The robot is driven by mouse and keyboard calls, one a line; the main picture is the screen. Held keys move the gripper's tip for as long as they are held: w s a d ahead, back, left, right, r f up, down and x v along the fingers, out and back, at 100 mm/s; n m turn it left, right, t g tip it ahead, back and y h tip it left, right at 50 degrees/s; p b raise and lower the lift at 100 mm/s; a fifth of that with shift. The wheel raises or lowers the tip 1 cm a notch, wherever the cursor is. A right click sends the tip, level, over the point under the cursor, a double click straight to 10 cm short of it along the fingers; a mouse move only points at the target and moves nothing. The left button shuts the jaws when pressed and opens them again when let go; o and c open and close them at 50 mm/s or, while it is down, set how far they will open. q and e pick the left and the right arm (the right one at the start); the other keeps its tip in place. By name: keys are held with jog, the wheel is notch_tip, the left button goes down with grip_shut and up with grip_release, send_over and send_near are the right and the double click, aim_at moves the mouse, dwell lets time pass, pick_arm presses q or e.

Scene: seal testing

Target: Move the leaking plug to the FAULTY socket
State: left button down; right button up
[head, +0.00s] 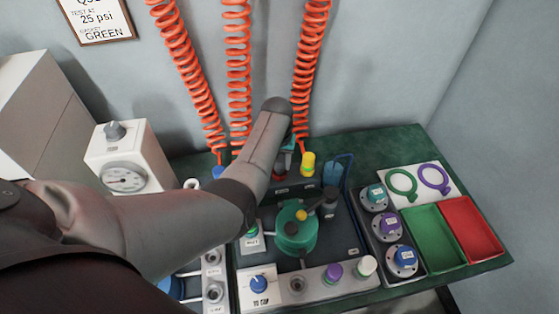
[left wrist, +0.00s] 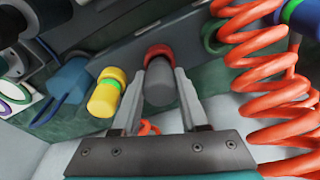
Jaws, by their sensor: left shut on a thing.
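My left gripper (left wrist: 162,73) is shut on a grey plug with a red collar (left wrist: 159,88), which stands at the rear rail between its fingers. In the head view my left arm crosses the bench and hides much of the gripper (head: 287,150) and plug. A yellow plug (head: 309,162) stands just right of it; it also shows in the left wrist view (left wrist: 104,92). An empty-looking socket (head: 297,284) is in the front strip, and more sockets (head: 213,290) are in the left strip. Their labels are too small to read, so I cannot tell which is FAULTY. My right gripper is not in view.
A green round vessel (head: 296,238) with a yellow-knobbed lever sits mid-bench. A blue knob (head: 258,283), purple plug (head: 333,273) and white plug (head: 367,265) line the front. Green (head: 430,239) and red (head: 472,229) trays are at right. Orange coiled hoses (head: 239,75) hang behind.

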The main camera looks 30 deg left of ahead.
pick_arm(q)
jog(key=shift+f, duration=0.45)
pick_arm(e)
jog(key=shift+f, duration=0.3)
pick_arm(q)
jog(key=shift+c, duration=1.8)
grip_release()
jog(key=shift+r, duration=0.25)
jog(key=r+p, duration=0.1)
jog(key=r, duration=0.2)
jog(key=s+r+p, duration=0.1)
jog(key=r+p, duration=0.1)
jog(key=r, duration=0.1)
jog(key=r+p, duration=0.2)
jog(key=r, duration=0.1)
jog(key=shift+s+d+r, duration=0.2)
jog(key=shift+r, duration=0.05)
jog(key=r, duration=0.1)
jog(key=r+p, duration=0.1)
jog(key=r, duration=0.1)
jog(key=r+p, duration=0.1)
jog(key=r, duration=0.1)
jog(key=shift+s+d, duration=0.15)
jog(key=shift+s, duration=0.25)
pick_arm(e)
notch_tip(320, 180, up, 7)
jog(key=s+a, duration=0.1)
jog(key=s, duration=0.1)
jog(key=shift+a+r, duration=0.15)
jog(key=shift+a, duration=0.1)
